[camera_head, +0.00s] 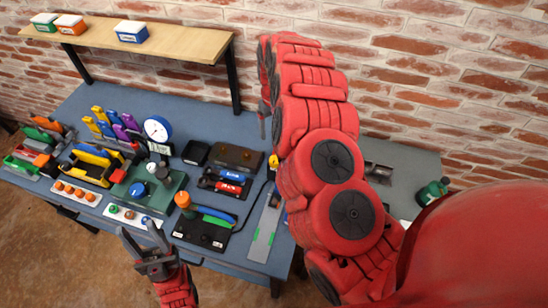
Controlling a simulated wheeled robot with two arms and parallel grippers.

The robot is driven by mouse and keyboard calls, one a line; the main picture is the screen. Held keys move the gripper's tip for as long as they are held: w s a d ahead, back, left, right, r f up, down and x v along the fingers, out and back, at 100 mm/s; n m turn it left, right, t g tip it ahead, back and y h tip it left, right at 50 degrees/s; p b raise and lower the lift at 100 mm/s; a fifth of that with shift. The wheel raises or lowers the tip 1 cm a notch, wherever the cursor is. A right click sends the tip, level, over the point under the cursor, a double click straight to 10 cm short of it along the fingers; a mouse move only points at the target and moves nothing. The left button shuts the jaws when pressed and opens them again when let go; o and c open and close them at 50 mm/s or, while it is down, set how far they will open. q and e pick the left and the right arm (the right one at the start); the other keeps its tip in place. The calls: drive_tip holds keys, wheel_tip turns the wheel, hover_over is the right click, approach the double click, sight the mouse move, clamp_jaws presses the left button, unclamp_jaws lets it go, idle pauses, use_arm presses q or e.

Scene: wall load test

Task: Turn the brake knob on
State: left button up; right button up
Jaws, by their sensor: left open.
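I cannot tell for sure which control is the brake knob. Candidates are a round blue knob (138,190) on a green base, and a dark panel (205,236) with small knobs on its front at the bench's near edge. My left gripper (138,230) is in front of the bench's near edge, with its two dark fingers spread and nothing between them. It is close to a white strip with small coloured buttons (131,215) and apart from the knobs. My right arm rises large on the right; its gripper end (262,118) is mostly hidden behind red links.
The blue bench (225,264) stands against a brick wall. A wooden shelf (180,42) with small boxes hangs above. A grey table (410,170) lies behind my right arm.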

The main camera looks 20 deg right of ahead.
drive_tip(key=f+b, duration=0.3)
drive_tip(key=f, duration=0.1)
drive_tip(key=f+b, duration=0.3)
drive_tip(key=f, duration=0.1)
drive_tip(key=shift+s+d+f+b, duration=0.1)
drive_tip(key=shift+d+f+b, duration=0.15)
drive_tip(key=shift+b, duration=0.15)
drive_tip(key=shift+a+f+p, duration=0.1)
drive_tip(key=shift+f+p, duration=0.25)
drive_tip(key=shift+p, duration=0.45)
wheel_tip(320, 180, down, 5)
drive_tip(key=shift+f+p, duration=0.15)
drive_tip(key=shift+p, duration=0.9)
drive_tip(key=shift+f, duration=0.75)
drive_tip(key=shift+c, duration=0.4)
clamp_jaws()
